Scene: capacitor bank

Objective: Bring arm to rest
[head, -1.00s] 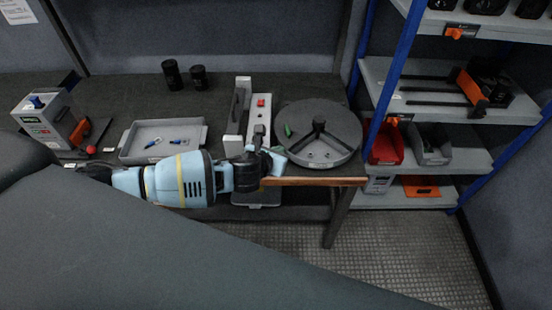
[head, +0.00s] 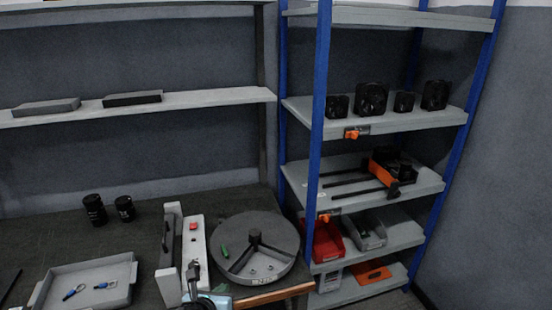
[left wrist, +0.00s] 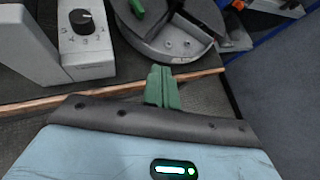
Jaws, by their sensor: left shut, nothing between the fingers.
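My left gripper (head: 216,299) shows only in part at the bottom edge of the head view, by the front of the bench. In the left wrist view its green fingers (left wrist: 163,86) are together with nothing between them. They point toward the bench edge, in front of the round grey tray (left wrist: 165,35). My right gripper is in neither view.
The round tray (head: 279,232) holds a small green piece. Left of it stand a grey device (head: 194,230) with a red button, a shallow tray (head: 118,266) and two black cylinders (head: 95,210). A blue-post shelf rack (head: 318,130) stands at right.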

